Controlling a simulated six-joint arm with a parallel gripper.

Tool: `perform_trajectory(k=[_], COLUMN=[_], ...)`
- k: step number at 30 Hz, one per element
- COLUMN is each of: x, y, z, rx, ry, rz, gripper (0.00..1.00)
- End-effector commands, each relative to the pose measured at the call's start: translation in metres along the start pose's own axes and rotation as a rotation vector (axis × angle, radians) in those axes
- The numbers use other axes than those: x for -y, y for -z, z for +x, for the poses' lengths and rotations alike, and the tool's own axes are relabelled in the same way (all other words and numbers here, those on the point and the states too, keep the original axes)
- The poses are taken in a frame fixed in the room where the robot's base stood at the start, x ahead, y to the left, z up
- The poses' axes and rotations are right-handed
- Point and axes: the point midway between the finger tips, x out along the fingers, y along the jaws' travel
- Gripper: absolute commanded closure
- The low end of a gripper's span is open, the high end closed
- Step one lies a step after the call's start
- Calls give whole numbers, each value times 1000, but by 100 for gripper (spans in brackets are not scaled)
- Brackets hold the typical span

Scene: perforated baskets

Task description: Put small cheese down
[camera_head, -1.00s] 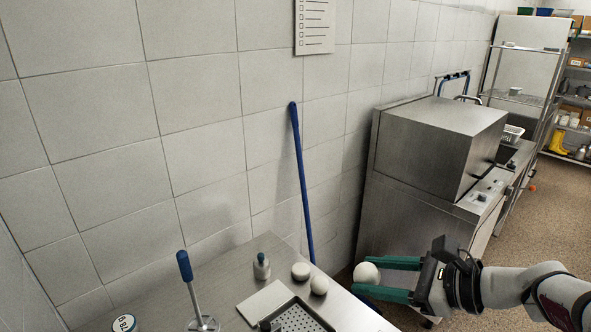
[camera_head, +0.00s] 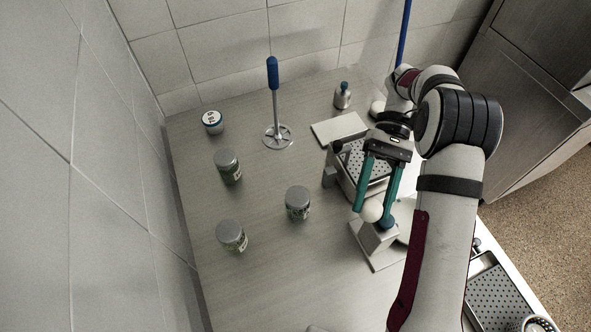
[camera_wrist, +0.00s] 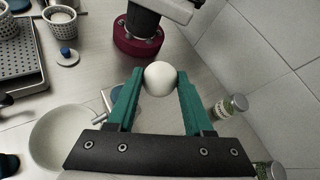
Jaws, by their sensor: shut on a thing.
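The small cheese, a white ball (camera_head: 371,211), is pinched between the two green fingertips of my gripper (camera_head: 373,214). In the wrist view the cheese (camera_wrist: 160,79) sits between the fingertips (camera_wrist: 158,75), in contact on both sides. My gripper points toward the front of the steel table, in front of a grey metal stand (camera_head: 372,243). In the head view the cheese overlaps the top of that stand; I cannot tell the gap between them.
Several grey-lidded jars (camera_head: 298,203) stand on the steel table (camera_head: 265,270). A pale bowl (camera_wrist: 58,137) is left of my gripper in the wrist view.

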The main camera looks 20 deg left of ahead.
Motion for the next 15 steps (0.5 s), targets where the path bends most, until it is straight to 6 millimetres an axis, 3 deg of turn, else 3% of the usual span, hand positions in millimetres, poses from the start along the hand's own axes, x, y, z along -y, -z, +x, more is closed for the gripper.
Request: perform_trajectory(k=[4, 8, 11, 15], x=[0, 5, 18, 54], y=[11, 23, 33, 47], z=[-4, -22, -42, -73], rx=[101, 220, 306, 414], ry=[-351, -764, -1063, -1441], rz=[-180, -397, -554, -750], gripper=[100, 100, 100, 100])
